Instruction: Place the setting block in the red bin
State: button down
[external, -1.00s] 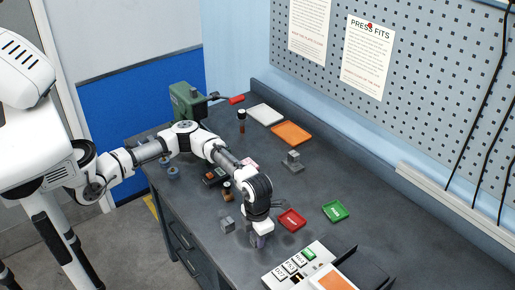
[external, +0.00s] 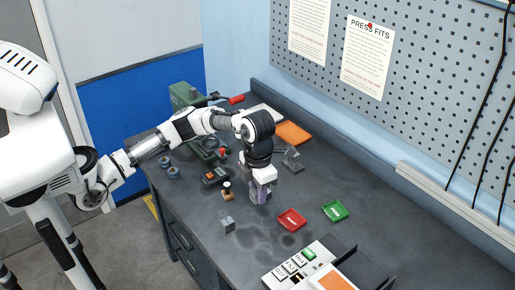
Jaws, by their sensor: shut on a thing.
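My gripper (external: 261,196) is above the middle of the bench, pointing down, and shut on a small greyish block (external: 254,197). The fingers hide much of it, so I cannot tell surely that it is the setting block. The red bin (external: 292,219) is a small shallow tray on the bench, to the right of and nearer than my gripper, apart from it. Another small grey block (external: 228,224) stands on the bench to the lower left of my gripper.
A green bin (external: 335,211) lies right of the red bin. A stepped grey block (external: 292,160) stands behind my gripper. An orange tray (external: 294,133) lies at the back. A dark device (external: 215,176) is at left, a labelled panel (external: 299,264) in front. Bench between is clear.

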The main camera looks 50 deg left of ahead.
aim_at(292, 221)
jog(key=w+m+b, duration=0.2)
jog(key=w+m, duration=0.1)
jog(key=w, duration=1.1)
notch_tip(292, 221, down, 19)
jog(key=shift+s+r+p, duration=0.1)
jog(key=shift+p, duration=0.45)
jog(key=c, duration=1.5)
grip_release()
jog(key=shift+f, duration=0.2)
jog(key=shift+o, duration=0.5)
jog(key=shift+r, duration=0.15)
notch_tip(292, 221, up, 12)
jog(key=b, duration=0.1)
